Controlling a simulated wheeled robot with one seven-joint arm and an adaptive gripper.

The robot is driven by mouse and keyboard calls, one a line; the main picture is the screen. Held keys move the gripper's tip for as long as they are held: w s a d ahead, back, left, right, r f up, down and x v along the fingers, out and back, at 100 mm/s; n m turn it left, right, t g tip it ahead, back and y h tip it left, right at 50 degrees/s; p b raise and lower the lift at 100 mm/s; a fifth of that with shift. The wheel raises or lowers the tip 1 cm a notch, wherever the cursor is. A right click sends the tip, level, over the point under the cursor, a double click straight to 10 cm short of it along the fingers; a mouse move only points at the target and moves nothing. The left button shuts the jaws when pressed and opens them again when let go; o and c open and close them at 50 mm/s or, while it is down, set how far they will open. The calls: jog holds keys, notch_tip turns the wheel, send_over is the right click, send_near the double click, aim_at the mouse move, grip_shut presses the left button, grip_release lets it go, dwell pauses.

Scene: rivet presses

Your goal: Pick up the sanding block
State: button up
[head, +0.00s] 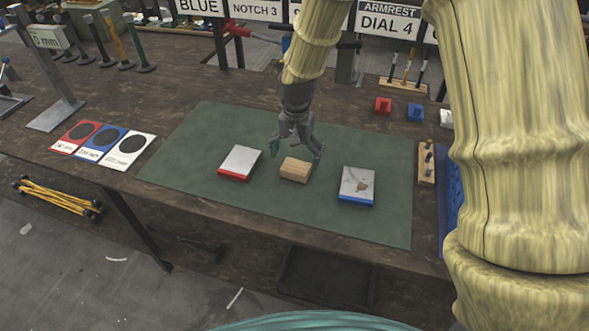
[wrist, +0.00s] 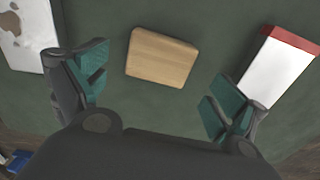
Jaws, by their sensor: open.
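The likely sanding block is a small tan wooden block (head: 295,169) lying flat on the green mat (head: 190,150), between two flat pads. My gripper (head: 298,153) is open just above and behind it, with nothing between its fingers. In the wrist view the wooden block (wrist: 161,58) lies ahead of and between the spread fingertips (wrist: 155,92), and neither finger touches it. Its whole top face shows there.
A white-topped pad with a red edge (head: 240,162) lies left of the block, and one with a blue edge (head: 357,185) lies right. Three disc cards (head: 104,142) lie left of the mat. A small wooden rack (head: 426,162) stands at the right. Bare mat surrounds the block.

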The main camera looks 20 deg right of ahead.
aim_at(296, 166)
jog(key=shift+s+f+p, duration=0.3)
jog(key=shift+s+f, duration=0.15)
jog(key=shift+s, duration=0.05)
jog(key=f, duration=0.3)
jog(key=shift+w+f, duration=0.15)
jog(key=shift+w, duration=0.15)
jog(key=shift+s+a, duration=0.1)
jog(key=shift+s, duration=0.05)
jog(key=shift+c, duration=1.2)
jog(key=c, duration=0.9)
